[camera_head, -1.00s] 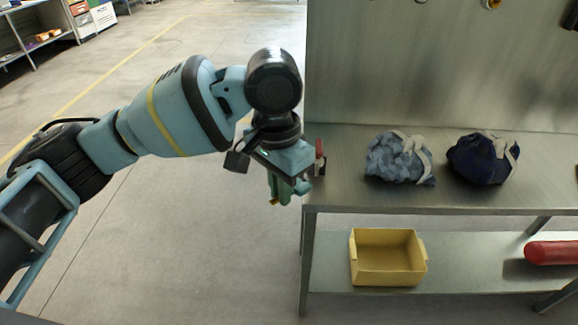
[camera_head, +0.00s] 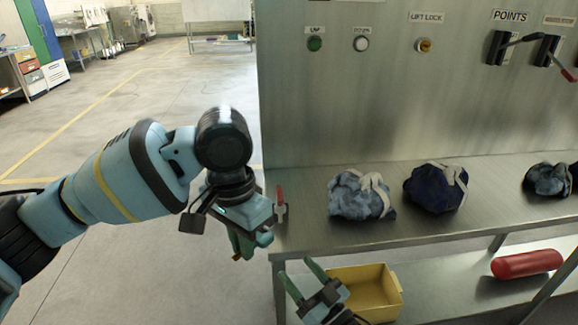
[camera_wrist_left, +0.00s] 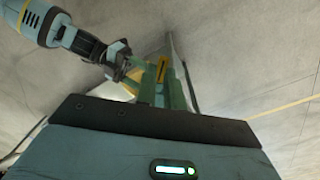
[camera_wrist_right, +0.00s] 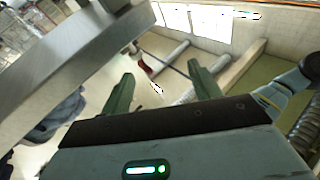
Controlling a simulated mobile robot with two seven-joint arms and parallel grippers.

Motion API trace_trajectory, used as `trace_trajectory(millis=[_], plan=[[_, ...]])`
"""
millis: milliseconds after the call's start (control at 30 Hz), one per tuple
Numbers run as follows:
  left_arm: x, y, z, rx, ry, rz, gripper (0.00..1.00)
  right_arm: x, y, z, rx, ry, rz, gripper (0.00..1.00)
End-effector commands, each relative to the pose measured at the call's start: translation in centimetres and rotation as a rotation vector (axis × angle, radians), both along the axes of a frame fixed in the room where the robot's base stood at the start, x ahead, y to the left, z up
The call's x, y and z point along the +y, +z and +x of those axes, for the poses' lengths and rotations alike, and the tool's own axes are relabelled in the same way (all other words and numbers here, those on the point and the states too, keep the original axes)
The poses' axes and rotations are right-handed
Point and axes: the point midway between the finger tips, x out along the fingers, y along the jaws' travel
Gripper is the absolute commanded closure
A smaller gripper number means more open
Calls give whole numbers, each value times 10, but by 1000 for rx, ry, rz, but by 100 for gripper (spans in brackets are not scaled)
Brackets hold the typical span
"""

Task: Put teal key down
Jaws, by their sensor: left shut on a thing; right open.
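My left gripper (camera_head: 243,247) points down just off the left end of the steel bench. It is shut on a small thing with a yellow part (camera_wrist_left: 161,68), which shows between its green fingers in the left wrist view. The fingers hide most of this thing, so I cannot tell its teal colour or key shape. My right gripper (camera_head: 301,281) is open at the bench's front edge, near the yellow bin. In the right wrist view its fingers (camera_wrist_right: 160,75) are spread with nothing between them. No teal key shows lying on the bench.
The bench (camera_head: 300,238) carries a light blue bag (camera_head: 350,198), a navy bag (camera_head: 428,190) and a dark blue-grey bag (camera_head: 546,180). A red-handled piece (camera_head: 280,200) is at its left edge. The lower shelf holds a yellow bin (camera_head: 375,290) and a red cylinder (camera_head: 527,264).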

Motion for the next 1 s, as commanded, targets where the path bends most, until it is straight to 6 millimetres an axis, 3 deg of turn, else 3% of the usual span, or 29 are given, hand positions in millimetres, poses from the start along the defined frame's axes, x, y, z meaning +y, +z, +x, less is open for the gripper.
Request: trace_trajectory(millis=[200,500,800,1000], plan=[[0,0,0,0,0,0,100,32,62,31,-166,191,39,38],[0,0,0,0,0,0,100,62,136,53,-335,486,20,38],[0,0,0,0,0,0,100,97,185,45,-449,846,-126,38],[0,0,0,0,0,0,100,110,202,34,-477,1102,-305,38]])
